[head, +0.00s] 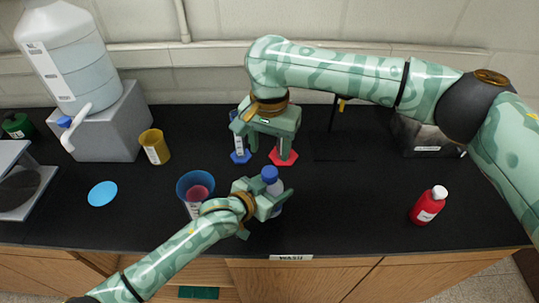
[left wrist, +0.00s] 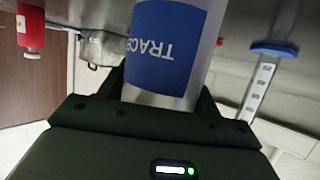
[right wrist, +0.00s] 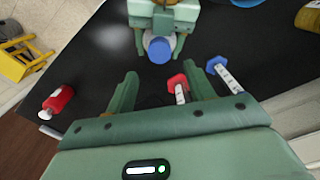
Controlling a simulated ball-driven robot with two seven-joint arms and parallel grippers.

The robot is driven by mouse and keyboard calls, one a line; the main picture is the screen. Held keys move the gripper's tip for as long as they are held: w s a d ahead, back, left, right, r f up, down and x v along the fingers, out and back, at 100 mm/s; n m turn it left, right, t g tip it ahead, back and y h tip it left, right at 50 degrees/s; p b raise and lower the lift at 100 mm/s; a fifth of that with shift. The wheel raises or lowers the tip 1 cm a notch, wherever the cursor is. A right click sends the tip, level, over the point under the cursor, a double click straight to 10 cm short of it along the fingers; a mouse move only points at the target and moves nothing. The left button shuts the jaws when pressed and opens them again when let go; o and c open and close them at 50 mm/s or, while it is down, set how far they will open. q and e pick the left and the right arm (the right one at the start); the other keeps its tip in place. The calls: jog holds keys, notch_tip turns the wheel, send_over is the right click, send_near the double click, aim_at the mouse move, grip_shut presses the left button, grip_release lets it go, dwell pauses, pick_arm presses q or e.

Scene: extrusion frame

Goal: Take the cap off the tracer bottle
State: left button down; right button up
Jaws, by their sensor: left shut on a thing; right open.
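The tracer bottle (head: 277,210) is a pale bottle with a blue cap (head: 270,174) on top. In the left wrist view its blue label (left wrist: 165,45) reads "TRACE". My left gripper (head: 270,205) is shut around the bottle's body, below the cap. My right gripper (head: 263,150) is open and empty, behind and above the bottle in the head view. In the right wrist view the blue cap (right wrist: 159,50) lies beyond my right fingertips (right wrist: 160,85), in line with the gap between them and not touched.
Cylinders with a blue base (head: 240,156) and a red base (head: 283,157) stand near my right gripper. A blue cup (head: 195,182) is left of the bottle. A yellow cup (head: 154,147) and carboy (head: 70,60) stand farther left. A red bottle (head: 429,205) stands right, with clear bench between.

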aim_at(270, 171)
notch_tip(270, 171, down, 8)
jog(key=shift+r, duration=0.1)
dwell(0.4)
jog(key=shift+c, duration=0.2)
jog(key=c, duration=1)
jog(key=o, duration=1.1)
notch_tip(270, 171, up, 8)
jog(key=shift+f, duration=0.15)
jog(key=shift+c, duration=0.3)
notch_tip(270, 171, down, 8)
jog(key=shift+r, duration=0.1)
jog(key=c, duration=1)
